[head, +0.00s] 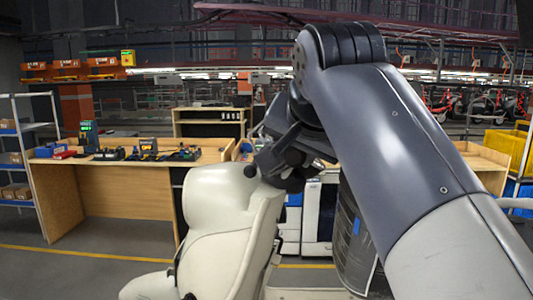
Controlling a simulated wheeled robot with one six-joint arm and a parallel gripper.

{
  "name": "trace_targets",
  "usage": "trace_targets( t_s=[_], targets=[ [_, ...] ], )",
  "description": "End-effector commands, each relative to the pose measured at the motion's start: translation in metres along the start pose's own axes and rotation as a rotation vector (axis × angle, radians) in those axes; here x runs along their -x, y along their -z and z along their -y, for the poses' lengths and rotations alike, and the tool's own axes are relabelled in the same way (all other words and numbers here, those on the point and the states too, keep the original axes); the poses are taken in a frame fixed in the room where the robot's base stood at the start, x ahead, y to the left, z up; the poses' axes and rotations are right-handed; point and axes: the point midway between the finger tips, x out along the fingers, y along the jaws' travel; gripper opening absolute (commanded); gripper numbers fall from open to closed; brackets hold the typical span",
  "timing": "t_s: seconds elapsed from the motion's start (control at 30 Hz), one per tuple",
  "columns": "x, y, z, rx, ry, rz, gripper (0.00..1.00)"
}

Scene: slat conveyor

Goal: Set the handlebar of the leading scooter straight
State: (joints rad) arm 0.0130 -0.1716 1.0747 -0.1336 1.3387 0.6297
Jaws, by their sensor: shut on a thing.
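A cream scooter (212,222) stands close in front of me at the lower middle, its rounded front body showing and its lower part cut off by the picture's bottom edge. A dark handlebar end (250,171) with a round tip sticks out at the top of its body. My gripper (277,158) is at the handlebar and shut on it. The fingertips are dark and partly hidden, so the exact contact is hard to make out. Most of the handlebar is hidden by my gripper and arm, and its angle cannot be told.
A wooden workbench (125,195) with tools and devices stands behind at left, beside a metal shelf rack (30,150). White cabinets (318,215) stand behind the scooter. A yellow bin (505,145) is at right. A yellow line crosses the grey floor. My arm covers much of the right side.

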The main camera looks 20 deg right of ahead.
Motion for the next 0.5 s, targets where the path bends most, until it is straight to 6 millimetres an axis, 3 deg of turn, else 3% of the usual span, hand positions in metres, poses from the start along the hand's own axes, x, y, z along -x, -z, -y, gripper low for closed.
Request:
trace_targets(
  t_s=[0.5],
  targets=[
    [-0.0046,-0.0041,-0.0129,0.012,0.011,0.007,0.05]
  ],
)
